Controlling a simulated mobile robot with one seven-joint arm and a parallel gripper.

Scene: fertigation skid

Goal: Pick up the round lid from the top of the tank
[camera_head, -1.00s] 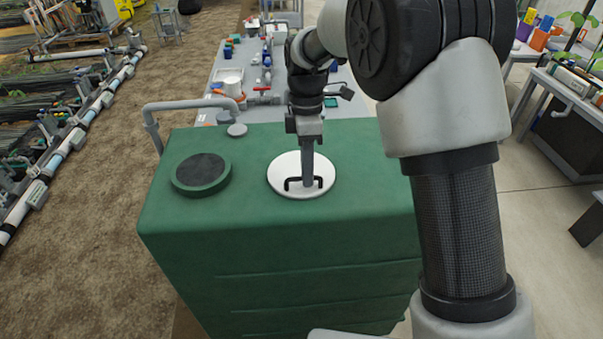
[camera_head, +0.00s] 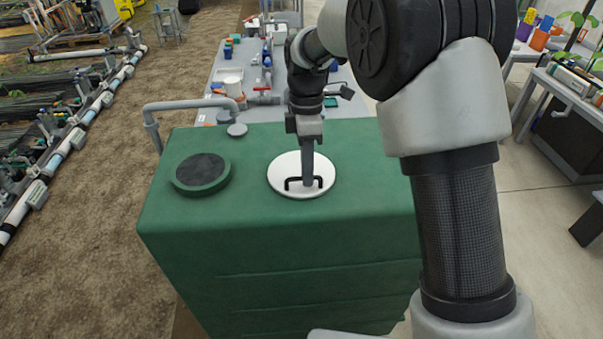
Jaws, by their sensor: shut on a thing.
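The round white lid (camera_head: 281,177) with a black bar handle lies on top of the green tank (camera_head: 240,232), right of the middle of its top. My gripper (camera_head: 308,183) comes down from above onto the lid and is shut on the black handle. The fingers hide the middle of the handle; its two ends show on either side. The lid looks flat on the tank top; I cannot tell whether there is any gap beneath it.
A green raised ring with a dark round top (camera_head: 202,173) is on the tank's left. A grey pipe (camera_head: 185,105) bends over the tank's back left edge. Behind stands a grey bench (camera_head: 283,113) with a white pot (camera_head: 231,82) and fittings. The tank top's front is clear.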

